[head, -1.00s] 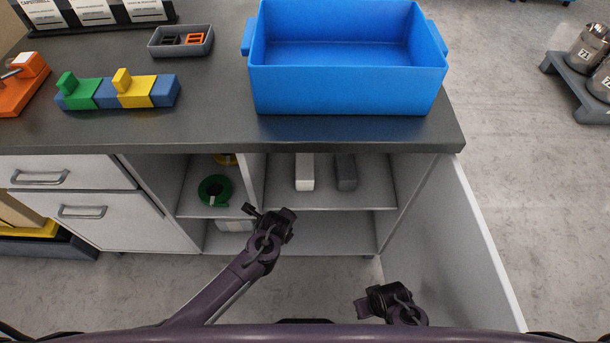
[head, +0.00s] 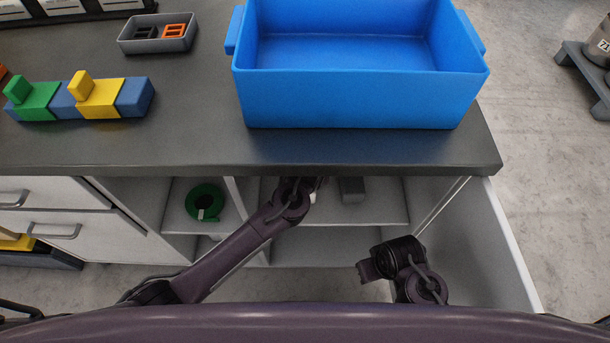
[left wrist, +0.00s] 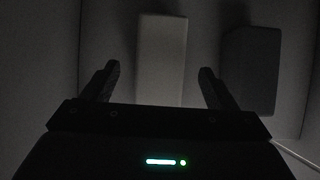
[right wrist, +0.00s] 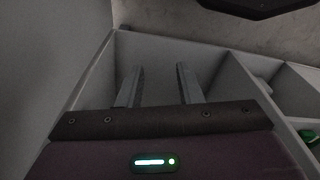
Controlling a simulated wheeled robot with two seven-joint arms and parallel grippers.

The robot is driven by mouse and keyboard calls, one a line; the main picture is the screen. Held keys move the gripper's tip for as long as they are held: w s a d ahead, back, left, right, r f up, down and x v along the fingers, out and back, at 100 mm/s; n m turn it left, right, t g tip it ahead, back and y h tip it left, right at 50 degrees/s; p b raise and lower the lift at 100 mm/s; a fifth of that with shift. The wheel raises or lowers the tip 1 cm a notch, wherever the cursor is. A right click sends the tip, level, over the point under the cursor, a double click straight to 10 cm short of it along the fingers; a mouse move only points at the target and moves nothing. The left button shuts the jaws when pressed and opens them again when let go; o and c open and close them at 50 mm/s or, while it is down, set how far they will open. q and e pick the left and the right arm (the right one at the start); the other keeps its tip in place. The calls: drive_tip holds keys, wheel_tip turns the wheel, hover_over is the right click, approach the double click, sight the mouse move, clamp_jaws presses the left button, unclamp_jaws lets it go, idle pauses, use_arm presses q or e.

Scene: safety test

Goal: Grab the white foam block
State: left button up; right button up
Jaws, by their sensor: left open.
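The white foam block (left wrist: 162,50) is a pale upright bar in the left wrist view, inside the cabinet. In the head view my left arm hides nearly all of it. My left gripper (left wrist: 156,70) is open, one finger on either side of the block in the picture, with dark gaps between. I cannot tell whether the fingertips reach past its front face. In the head view the left gripper (head: 300,188) is at the cabinet opening, under the counter edge. My right gripper (right wrist: 158,68) is open and empty, outside the cabinet near its open door.
A dark grey block (left wrist: 251,70) stands just right of the white one. The counter (head: 200,150) overhangs the shelf, with a blue bin (head: 360,98) on top. A green tape roll (head: 204,202) lies in the left compartment. The open door (head: 490,245) bounds the right side.

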use_arm(q)
drive_tip(key=shift+w+f, duration=0.15)
drive_tip(key=shift+f, duration=0.3)
drive_tip(key=b+x, duration=0.2)
drive_tip(key=x, duration=0.2)
drive_tip(key=shift+w+f+b, duration=0.35)
drive_tip(key=shift+f+b, duration=0.05)
drive_tip(key=shift+f, duration=0.05)
drive_tip(key=shift+r, duration=0.1)
use_arm(e)
drive_tip(key=shift+n+t+y, duration=0.3)
drive_tip(key=shift+t, duration=0.1)
drive_tip(key=r, duration=0.1)
drive_tip(key=a+r, duration=0.1)
drive_tip(key=r, duration=0.2)
drive_tip(key=shift+a+r, duration=0.1)
drive_tip(key=shift+a, duration=0.3)
drive_tip(key=shift+s+r, duration=0.1)
drive_tip(key=shift+r, duration=0.05)
use_arm(q)
drive_tip(key=shift+f+p, duration=0.25)
drive_tip(key=shift+p, duration=0.15)
use_arm(e)
drive_tip(key=shift+r, duration=0.15)
use_arm(q)
drive_tip(key=c, duration=1)
drive_tip(key=shift+c, duration=0.3)
